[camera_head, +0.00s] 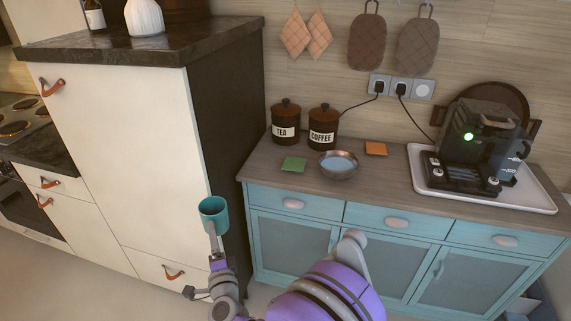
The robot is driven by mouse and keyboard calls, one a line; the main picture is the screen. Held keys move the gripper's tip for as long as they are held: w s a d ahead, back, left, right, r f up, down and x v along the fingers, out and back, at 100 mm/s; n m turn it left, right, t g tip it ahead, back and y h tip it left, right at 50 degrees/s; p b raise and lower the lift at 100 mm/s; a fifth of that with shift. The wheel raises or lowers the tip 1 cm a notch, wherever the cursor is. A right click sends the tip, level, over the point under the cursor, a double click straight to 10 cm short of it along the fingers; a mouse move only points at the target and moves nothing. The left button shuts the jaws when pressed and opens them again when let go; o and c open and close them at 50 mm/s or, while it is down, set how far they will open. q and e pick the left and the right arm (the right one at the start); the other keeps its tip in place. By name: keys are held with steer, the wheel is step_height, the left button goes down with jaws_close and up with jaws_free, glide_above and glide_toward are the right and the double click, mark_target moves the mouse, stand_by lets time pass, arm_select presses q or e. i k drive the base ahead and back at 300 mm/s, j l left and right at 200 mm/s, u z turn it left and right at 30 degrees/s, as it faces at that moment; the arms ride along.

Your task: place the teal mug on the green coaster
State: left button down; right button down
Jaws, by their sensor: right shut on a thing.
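The teal mug (214,216) is upright in the air in front of the tall white cabinet, left of the blue sideboard. My right gripper (214,236) is shut on the mug from below and in front; its fingertips are small in view. The green coaster (293,164) lies flat and bare on the sideboard's wooden top, near its left end. The mug is apart from the coaster, lower in the picture and to its left. My left gripper is not in view.
A metal bowl (338,165) stands just right of the green coaster. An orange coaster (375,148) lies farther right. Tea (286,121) and coffee (323,127) canisters stand behind. A coffee machine (482,143) sits on a white tray (425,182). The tall cabinet (120,150) borders the left.

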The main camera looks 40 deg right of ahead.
mark_target(294, 166)
steer(key=i+j+z, duration=0.1)
steer(key=z, duration=0.4)
steer(key=j+z, duration=0.25)
steer(key=z, duration=0.2)
steer(key=i, duration=0.05)
